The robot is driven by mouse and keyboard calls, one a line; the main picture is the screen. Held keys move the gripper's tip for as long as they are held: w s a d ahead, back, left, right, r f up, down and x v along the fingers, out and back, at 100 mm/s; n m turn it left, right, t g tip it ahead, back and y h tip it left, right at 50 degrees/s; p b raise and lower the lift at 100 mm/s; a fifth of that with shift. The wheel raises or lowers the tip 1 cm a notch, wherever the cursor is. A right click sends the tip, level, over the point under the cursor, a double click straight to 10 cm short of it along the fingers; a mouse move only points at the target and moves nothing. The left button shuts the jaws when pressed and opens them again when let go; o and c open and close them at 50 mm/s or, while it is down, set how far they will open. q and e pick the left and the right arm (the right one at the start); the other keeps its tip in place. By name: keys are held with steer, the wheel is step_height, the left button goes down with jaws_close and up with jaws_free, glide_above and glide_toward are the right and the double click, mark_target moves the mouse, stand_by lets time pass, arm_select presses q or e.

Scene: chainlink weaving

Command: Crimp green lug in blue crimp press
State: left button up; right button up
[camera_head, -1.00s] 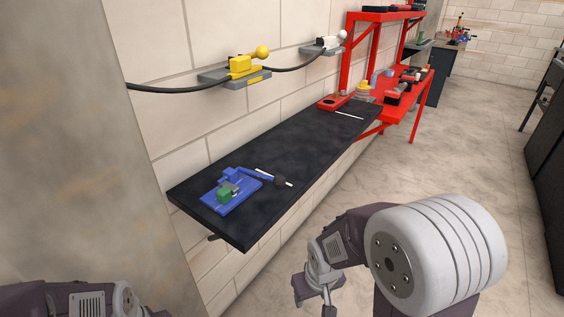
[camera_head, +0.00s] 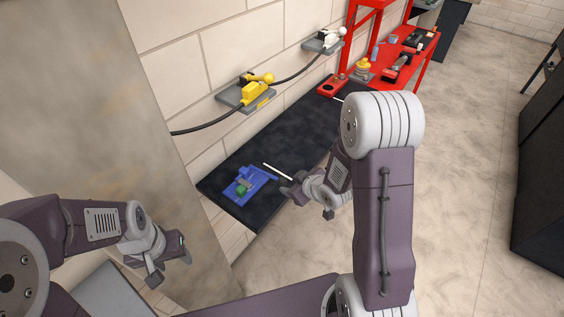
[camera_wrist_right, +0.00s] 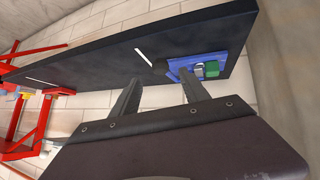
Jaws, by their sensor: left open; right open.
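The blue crimp press (camera_head: 257,178) sits on the near end of the dark bench (camera_head: 272,140). The green lug (camera_head: 242,190) is at the press, on its near side; I cannot tell how it is seated. In the right wrist view the press (camera_wrist_right: 223,53) and the green lug (camera_wrist_right: 212,69) lie beyond my fingers. The end of the press lever is hidden by my right gripper (camera_head: 306,202), which is open and empty at the bench's front edge, right of the press. It also shows in the wrist view (camera_wrist_right: 158,90). My left gripper (camera_head: 170,267) is open and empty, left of the bench.
A yellow switch (camera_head: 254,90) and a white switch (camera_head: 327,38) are on wall brackets, joined by a black cable. A red workbench (camera_head: 412,62) with tools stands past the far end. A grey pillar (camera_head: 165,130) stands left of the bench.

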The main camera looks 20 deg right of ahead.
mark_target(284, 181)
steer(key=x, duration=0.9)
steer(key=shift+w+a+p, duration=0.15)
steer(key=shift+p, duration=0.15)
steer(key=shift+r, duration=0.1)
steer(key=shift+c, duration=0.2)
jaws_close()
stand_by(0.8)
